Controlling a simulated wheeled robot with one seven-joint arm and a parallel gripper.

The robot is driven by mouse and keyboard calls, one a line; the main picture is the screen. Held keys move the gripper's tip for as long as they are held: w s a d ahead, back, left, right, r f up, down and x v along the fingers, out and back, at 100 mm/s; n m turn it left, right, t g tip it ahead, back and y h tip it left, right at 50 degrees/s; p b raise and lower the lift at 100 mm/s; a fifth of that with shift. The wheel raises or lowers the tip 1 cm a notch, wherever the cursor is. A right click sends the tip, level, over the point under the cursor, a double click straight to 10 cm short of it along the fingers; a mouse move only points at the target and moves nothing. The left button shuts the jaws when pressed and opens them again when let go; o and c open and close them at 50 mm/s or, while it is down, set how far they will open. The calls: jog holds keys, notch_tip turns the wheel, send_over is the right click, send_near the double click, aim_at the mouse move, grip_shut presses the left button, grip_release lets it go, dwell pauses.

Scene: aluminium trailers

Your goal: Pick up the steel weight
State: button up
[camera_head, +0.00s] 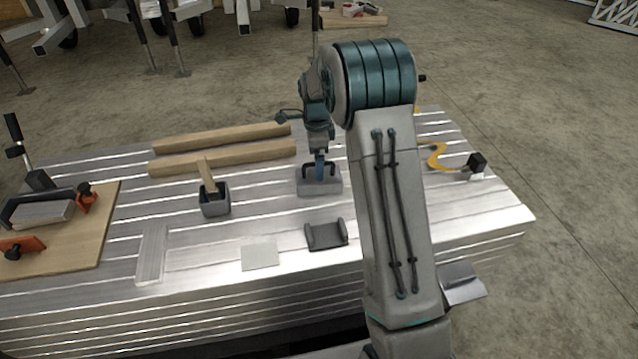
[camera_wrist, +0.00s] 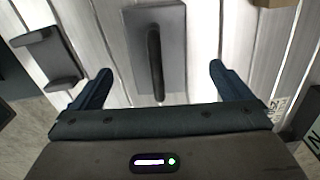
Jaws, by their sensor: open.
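The steel weight is a flat grey block with a dark bar handle on top. In the head view the steel weight (camera_head: 309,187) rests on the slatted metal table (camera_head: 190,238), right of centre. My gripper (camera_head: 320,163) is just above it and partly covers it. In the wrist view the steel weight (camera_wrist: 173,25) lies ahead, with its handle running lengthwise between the fingers. My gripper (camera_wrist: 160,72) is open, one finger on each side of the handle, with nothing held. How high the fingertips are above the block is hard to tell.
A dark U-shaped bracket (camera_head: 327,235) lies in front of the weight. Two wooden bars (camera_head: 222,157) lie behind. A yellow curved item (camera_head: 437,157) is at right. A board (camera_head: 95,228) with clamps is far left.

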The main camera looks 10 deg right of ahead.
jog(key=f+b, duration=0.1)
jog(key=f, duration=0.2)
jog(key=f+b, duration=0.1)
jog(key=f, duration=0.2)
jog(key=shift+s+d+b, duration=0.15)
jog(key=shift+s+b, duration=0.05)
jog(key=shift+b, duration=0.1)
jog(key=shift+r, duration=0.15)
jog(key=c, duration=1.9)
jog(key=shift+w+r, duration=0.1)
jog(key=shift+c, duration=1.2)
jog(key=shift+r, duration=0.1)
